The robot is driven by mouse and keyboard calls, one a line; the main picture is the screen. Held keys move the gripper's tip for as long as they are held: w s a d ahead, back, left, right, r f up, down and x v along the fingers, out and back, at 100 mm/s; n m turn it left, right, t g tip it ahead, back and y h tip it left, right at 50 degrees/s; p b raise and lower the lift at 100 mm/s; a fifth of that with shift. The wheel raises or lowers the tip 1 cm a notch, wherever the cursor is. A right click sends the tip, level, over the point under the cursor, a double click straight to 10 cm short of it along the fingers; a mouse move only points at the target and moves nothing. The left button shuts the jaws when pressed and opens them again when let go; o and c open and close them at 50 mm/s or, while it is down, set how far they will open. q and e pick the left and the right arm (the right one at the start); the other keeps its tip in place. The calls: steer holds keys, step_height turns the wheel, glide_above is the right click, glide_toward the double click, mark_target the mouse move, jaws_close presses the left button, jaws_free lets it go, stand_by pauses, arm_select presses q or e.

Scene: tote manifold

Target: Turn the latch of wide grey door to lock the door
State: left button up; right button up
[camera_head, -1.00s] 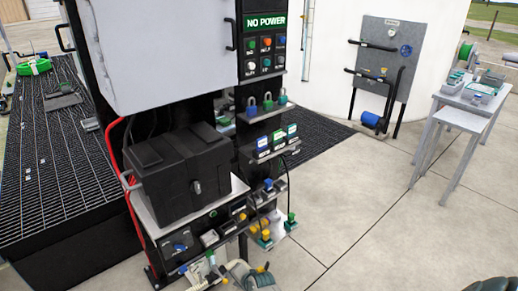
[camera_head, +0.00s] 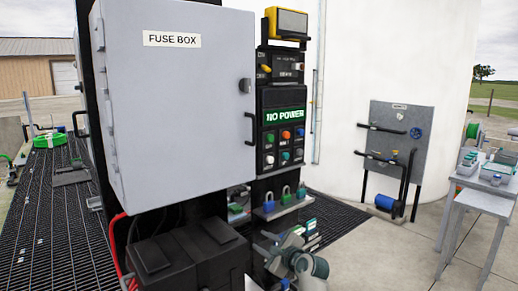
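The wide grey door (camera_head: 180,100) labelled FUSE BOX fills the upper left of the head view. It looks shut or nearly so; a small gap cannot be ruled out. Its small dark latch (camera_head: 245,85) sits near the right edge, above a black pull handle (camera_head: 250,128). Whether the latch is turned is too small to tell. My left gripper is not in view.
Padlocks sit on a shelf (camera_head: 282,208) below. A black case (camera_head: 190,258) stands under the door.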

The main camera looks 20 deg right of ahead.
mark_target(249, 88)
steer(key=s+d+r+m+t+y, duration=0.1)
steer(key=s+r+m+t, duration=0.1)
steer(key=r, duration=1.2)
steer(key=s+d+r+m+t+y, duration=0.1)
steer(key=s+r, duration=0.4)
steer(key=r, duration=0.9)
steer(key=s+d+r+m+t+y, duration=0.1)
steer(key=s+r+m+t+y, duration=0.1)
steer(key=r, duration=1.2)
steer(key=shift+s+d+m+t, duration=0.25)
steer(key=shift+s+m+t, duration=0.35)
steer(key=shift+s+m, duration=0.45)
steer(key=shift+w+r+p, duration=0.1)
steer(key=shift+w+p, duration=0.05)
steer(key=shift+p, duration=0.15)
steer(key=p+x, duration=0.6)
steer(key=x, duration=1)
steer(key=shift+w+a+r+p, duration=0.1)
steer(key=shift+a+p, duration=0.1)
steer(key=shift+p, duration=0.1)
steer(key=shift+w+a+r, duration=0.1)
steer(key=shift+w, duration=0.3)
steer(key=shift+c, duration=0.2)
jaws_close()
